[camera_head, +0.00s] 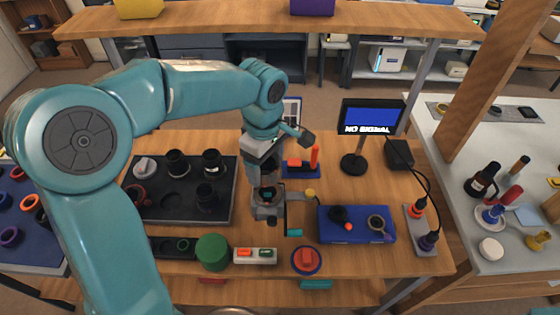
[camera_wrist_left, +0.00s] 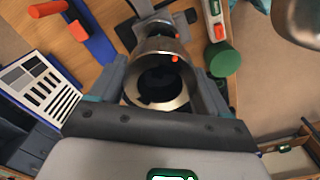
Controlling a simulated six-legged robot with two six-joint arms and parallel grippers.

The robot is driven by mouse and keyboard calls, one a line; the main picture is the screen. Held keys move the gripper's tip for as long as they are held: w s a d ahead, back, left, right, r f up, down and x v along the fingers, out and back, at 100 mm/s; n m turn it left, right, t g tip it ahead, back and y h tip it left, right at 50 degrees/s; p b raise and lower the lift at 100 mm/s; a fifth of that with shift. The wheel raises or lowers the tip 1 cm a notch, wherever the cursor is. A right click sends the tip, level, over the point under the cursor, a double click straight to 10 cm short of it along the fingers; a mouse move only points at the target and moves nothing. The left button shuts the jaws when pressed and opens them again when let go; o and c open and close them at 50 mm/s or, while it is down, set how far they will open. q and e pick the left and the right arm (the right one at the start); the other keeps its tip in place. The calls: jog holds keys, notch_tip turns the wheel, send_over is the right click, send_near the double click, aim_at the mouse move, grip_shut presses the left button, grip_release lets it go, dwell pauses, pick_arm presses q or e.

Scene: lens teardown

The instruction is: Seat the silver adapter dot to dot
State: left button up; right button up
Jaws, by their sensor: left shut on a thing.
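My left gripper (camera_head: 268,196) is shut on the silver adapter, above a grey stand (camera_head: 266,212) on the bench. In the left wrist view the silver adapter (camera_wrist_left: 146,48) is a metal ring with a dark opening, between the two fingers of the left gripper (camera_wrist_left: 160,88). An orange dot (camera_wrist_left: 175,58) shows on its rim side. Just beyond it is a silver mount (camera_wrist_left: 155,27) with another orange dot (camera_wrist_left: 178,36). The two dots look nearly in line. I cannot tell whether adapter and mount touch. My right gripper is not in view.
A dark tray (camera_head: 221,207) with lens parts lies left of the stand. A blue tray (camera_head: 370,232) and a monitor (camera_head: 372,116) are to its right. A green cylinder (camera_head: 212,252), a switch box (camera_head: 255,256) and a red button (camera_head: 306,260) line the front.

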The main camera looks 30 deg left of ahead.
pick_arm(q)
jog(key=shift+w+f+b, duration=0.1)
jog(key=shift+f+b, duration=0.3)
jog(key=shift+f, duration=0.25)
notch_tip(320, 180, down, 4)
jog(key=b, duration=0.3)
jog(key=shift+r, duration=0.25)
jog(key=shift+f+b, duration=0.35)
jog(key=shift+f, duration=0.25)
jog(key=shift+r, duration=0.1)
jog(key=shift+f+b, duration=0.35)
